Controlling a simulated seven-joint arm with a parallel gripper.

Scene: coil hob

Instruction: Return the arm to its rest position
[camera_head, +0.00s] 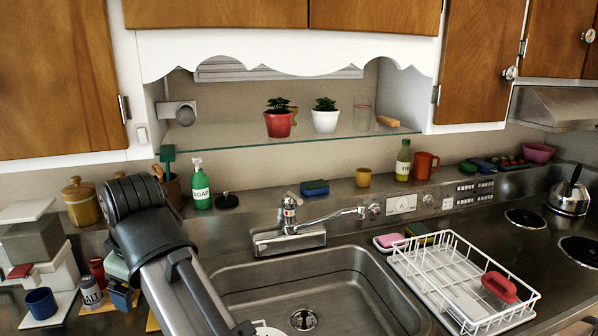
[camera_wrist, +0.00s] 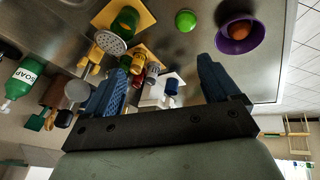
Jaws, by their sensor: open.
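My gripper (camera_wrist: 163,64) shows in the wrist view with its two blue fingers wide apart and nothing held between them. Jars, a white block and a blue mug (camera_wrist: 172,86) appear beyond the fingers, apart from them as far as I can tell. In the head view my arm (camera_head: 150,225) rises from the bottom edge over the left of the sink and bends at the left counter. The gripper itself cannot be clearly made out there.
The sink (camera_head: 370,285) has a faucet (camera_head: 290,215) behind it. A white dish rack (camera_head: 440,265) stands right. A green soap bottle (camera_head: 201,185) stands behind my arm; a glass shelf (camera_head: 350,134) holds plants. The wrist view shows a purple bowl (camera_wrist: 252,45) and green ball (camera_wrist: 186,20).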

